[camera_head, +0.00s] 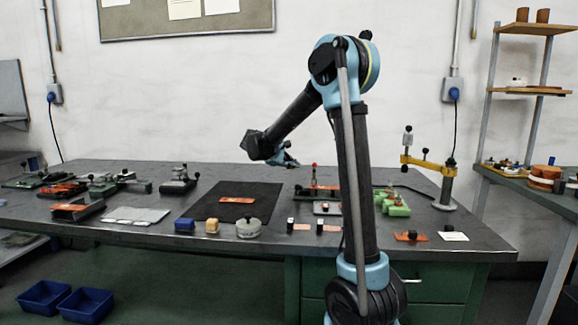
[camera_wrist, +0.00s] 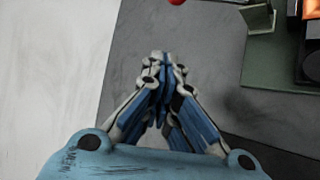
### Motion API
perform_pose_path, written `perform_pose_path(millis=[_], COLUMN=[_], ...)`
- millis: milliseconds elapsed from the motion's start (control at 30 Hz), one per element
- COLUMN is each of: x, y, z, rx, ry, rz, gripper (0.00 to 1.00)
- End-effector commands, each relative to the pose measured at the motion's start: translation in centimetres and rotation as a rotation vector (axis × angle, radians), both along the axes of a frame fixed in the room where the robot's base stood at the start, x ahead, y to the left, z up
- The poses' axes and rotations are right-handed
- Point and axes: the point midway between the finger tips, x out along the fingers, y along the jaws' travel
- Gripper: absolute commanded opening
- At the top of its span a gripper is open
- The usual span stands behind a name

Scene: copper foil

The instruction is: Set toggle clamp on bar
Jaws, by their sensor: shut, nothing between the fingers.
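A clamp-like fixture with a red-tipped upright (camera_head: 314,178) stands at the middle right of the workbench; I take it for the toggle clamp, but its details are too small to be sure. A red ball (camera_wrist: 177,2) shows at the top edge of the wrist view. A green plate (camera_wrist: 272,75) carrying a metal bracket (camera_wrist: 259,18) is at the upper right there. I cannot tell which part is the bar. My gripper (camera_head: 292,162) is shut and empty, above the bench and left of the red-tipped fixture. Its fingertips (camera_wrist: 160,58) meet in the wrist view.
A dark mat (camera_head: 232,208) with an orange piece lies left of the fixture.

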Motion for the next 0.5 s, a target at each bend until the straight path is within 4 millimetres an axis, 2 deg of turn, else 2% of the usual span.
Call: perform_pose_path(millis=[333, 500], x=[3.0, 1.7], y=[-3.5, -4.3], z=[-2.7, -1.8], rx=[0.001, 0.0], ry=[0.0, 0.0], rz=[-0.002, 0.0], gripper=[0.0, 0.0])
